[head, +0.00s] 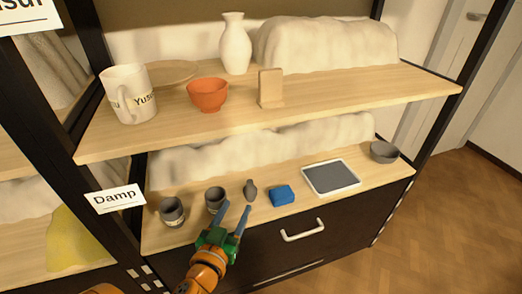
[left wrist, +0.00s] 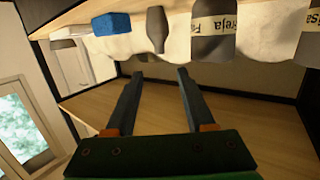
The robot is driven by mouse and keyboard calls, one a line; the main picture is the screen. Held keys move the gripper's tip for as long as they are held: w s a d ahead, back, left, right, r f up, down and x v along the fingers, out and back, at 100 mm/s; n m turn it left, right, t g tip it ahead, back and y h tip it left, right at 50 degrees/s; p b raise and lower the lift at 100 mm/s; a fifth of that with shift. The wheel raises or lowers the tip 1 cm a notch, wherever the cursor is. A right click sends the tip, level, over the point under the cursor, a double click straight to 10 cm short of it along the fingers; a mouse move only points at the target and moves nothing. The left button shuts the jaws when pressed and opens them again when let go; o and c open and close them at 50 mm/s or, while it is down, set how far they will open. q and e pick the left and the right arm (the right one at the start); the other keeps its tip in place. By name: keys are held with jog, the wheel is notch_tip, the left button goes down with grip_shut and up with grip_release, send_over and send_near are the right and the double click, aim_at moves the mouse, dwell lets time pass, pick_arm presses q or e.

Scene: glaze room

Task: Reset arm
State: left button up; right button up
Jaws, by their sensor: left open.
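My left gripper (head: 236,207) reaches up from the bottom of the head view, in front of the lower shelf. Its two blue-grey fingers are apart with nothing between them. In the head view its tips overlap the shelf's front area, near a grey cup (head: 215,200) and a small dark vase (head: 250,191). The left wrist view also shows the open fingers (left wrist: 160,75), with the shelf items upside down along the top: the vase (left wrist: 156,29) and a mug lettered "Freja" (left wrist: 213,40). My right gripper is not in view.
The lower shelf (head: 377,181) also holds another grey cup (head: 172,212), a blue block (head: 282,195), a grey-topped tray (head: 331,178) and a dark bowl (head: 384,152). The upper shelf (head: 350,95) holds a mug, orange bowl and white vase. A drawer handle (head: 302,231) sticks out below. Floor at right is clear.

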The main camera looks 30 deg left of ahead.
pick_arm(q)
jog(key=s+d+f+m+g+h, duration=0.5)
jog(key=s+d+f+g, duration=0.5)
jog(key=s+f+g, duration=0.3)
notch_tip(320, 180, down, 16)
jog(key=s+a, duration=0.1)
jog(key=s, duration=0.1)
jog(key=s+a+f+g, duration=0.1)
jog(key=s+a+f, duration=0.2)
jog(key=s+f, duration=0.8)
notch_tip(320, 180, up, 23)
jog(key=s+d+p, duration=0.1)
jog(key=s+p, duration=0.1)
jog(key=p, duration=2)
jog(key=shift+f+m+g+y, duration=0.15)
jog(key=shift+m+g+y, duration=0.15)
jog(key=shift+d, duration=0.1)
